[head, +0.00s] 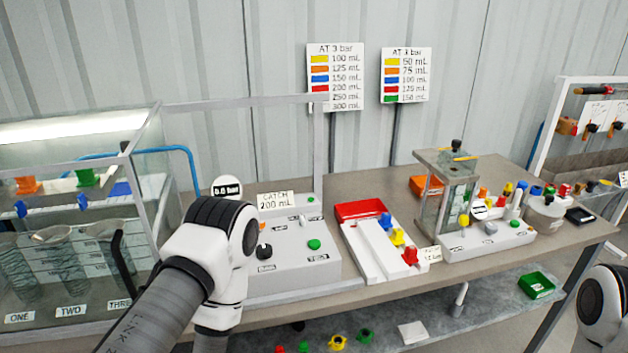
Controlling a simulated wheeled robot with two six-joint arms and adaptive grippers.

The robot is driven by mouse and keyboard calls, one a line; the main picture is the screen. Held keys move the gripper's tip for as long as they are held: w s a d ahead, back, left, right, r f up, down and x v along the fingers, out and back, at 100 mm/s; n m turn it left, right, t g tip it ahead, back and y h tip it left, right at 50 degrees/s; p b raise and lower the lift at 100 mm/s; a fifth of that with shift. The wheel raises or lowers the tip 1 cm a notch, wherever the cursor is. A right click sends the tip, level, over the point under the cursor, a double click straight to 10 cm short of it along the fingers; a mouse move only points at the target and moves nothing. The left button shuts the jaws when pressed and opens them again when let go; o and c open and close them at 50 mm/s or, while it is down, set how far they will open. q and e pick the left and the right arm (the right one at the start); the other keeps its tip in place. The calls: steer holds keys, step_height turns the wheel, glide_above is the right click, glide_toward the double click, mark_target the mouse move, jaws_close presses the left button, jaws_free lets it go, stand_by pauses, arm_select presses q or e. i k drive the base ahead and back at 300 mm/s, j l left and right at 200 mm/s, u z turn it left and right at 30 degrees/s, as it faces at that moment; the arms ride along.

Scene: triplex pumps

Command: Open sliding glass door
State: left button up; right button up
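A glass case with a grey metal frame (146,160) stands at the left end of the table. Labels ONE, TWO and THREE are on its front. A curved black bar (121,266), possibly a door handle, stands upright near the case's right front. A thin grey frame (240,103) runs right from the case behind the grey machine; I cannot tell whether this is the sliding door or a fixed frame. My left arm crosses in front of the case's right side and the machine; its gripper is out of view. Only a piece of my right arm shows at the right edge.
The grey machine (290,268) labelled CATCH 200 mL stands right of the case. A white tray with coloured parts (370,250) and a small glass-column device (445,205) stand farther right. A lower shelf (440,310) holds loose coloured fittings.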

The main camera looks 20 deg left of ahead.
mark_target(123, 160)
steer(key=u, duration=2.05)
